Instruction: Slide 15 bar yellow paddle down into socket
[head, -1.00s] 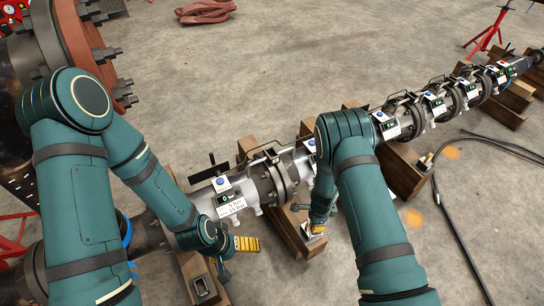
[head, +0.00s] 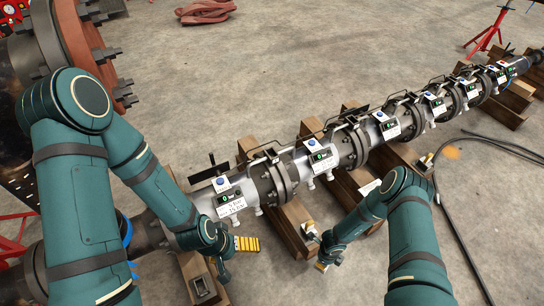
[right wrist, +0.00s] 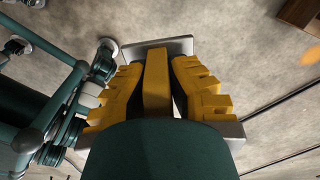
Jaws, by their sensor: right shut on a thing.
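My right gripper (head: 322,266) is shut on the yellow paddle (right wrist: 156,80), whose handle stands between the yellow fingers in the right wrist view. A flat grey plate (right wrist: 160,48) shows just beyond the fingertips and looks joined to the paddle. In the head view the gripper is over the floor, to the right of the beams and apart from the pipe.
The jointed pipe (head: 322,160) with white labels and gauges runs diagonally on wooden beams (head: 290,222). A black cable (head: 462,240) lies on the floor at the right. The concrete floor below the pipe is mostly clear.

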